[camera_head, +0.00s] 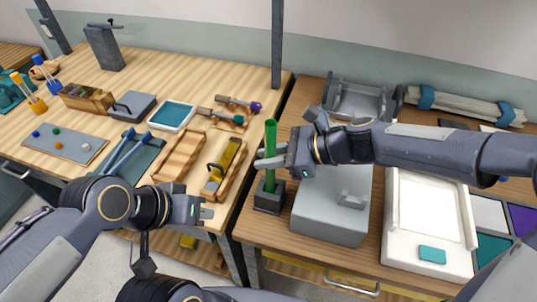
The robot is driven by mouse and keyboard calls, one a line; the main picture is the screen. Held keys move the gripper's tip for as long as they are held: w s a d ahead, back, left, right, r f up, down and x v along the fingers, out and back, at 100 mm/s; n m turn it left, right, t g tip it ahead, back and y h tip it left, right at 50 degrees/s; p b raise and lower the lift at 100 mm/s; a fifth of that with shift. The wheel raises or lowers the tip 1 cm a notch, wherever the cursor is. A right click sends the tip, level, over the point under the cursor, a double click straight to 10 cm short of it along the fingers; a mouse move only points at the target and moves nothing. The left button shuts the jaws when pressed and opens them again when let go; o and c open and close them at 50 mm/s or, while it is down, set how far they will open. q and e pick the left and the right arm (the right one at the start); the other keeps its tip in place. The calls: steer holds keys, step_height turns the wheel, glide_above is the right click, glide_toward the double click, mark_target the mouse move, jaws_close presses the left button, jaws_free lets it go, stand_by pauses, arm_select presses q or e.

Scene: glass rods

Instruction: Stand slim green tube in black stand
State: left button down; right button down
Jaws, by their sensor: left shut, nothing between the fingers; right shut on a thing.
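The slim green tube (270,144) stands upright at the left edge of the right-hand table. Its lower end is at the black stand (268,205), and it appears to be in the stand's opening, though I cannot tell how deep. My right gripper (262,163) reaches in from the right and is shut on the tube around its middle. My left gripper (207,207) is shut and empty, in front of the left table's near edge, left of the black stand.
A grey box (325,215) with a handle stands just right of the black stand. A white tray (428,215) lies further right. Wooden trays (180,157) and a yellow-handled tool (228,155) lie on the left table. A dark post (277,45) rises behind.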

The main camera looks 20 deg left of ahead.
steer(key=c, duration=1.2)
jaws_free()
steer(key=v, duration=0.7)
steer(key=shift+d+r, duration=0.15)
steer(key=shift+d, duration=0.2)
steer(key=s+d+f+n+t+h, duration=0.1)
steer(key=s+d+n+t+h, duration=0.1)
steer(key=s+d+n, duration=0.3)
steer(key=s+d+f+n+t+h, duration=0.1)
steer(key=s+d+n+h, duration=0.3)
steer(key=d, duration=0.8)
steer(key=s+d+f+n+t+h, duration=0.2)
steer(key=s+d+n+t+h, duration=0.1)
steer(key=s+d+n, duration=0.3)
steer(key=shift+s+d+t, duration=0.5)
steer(key=shift+s+d, duration=0.45)
steer(key=shift+d, duration=0.25)
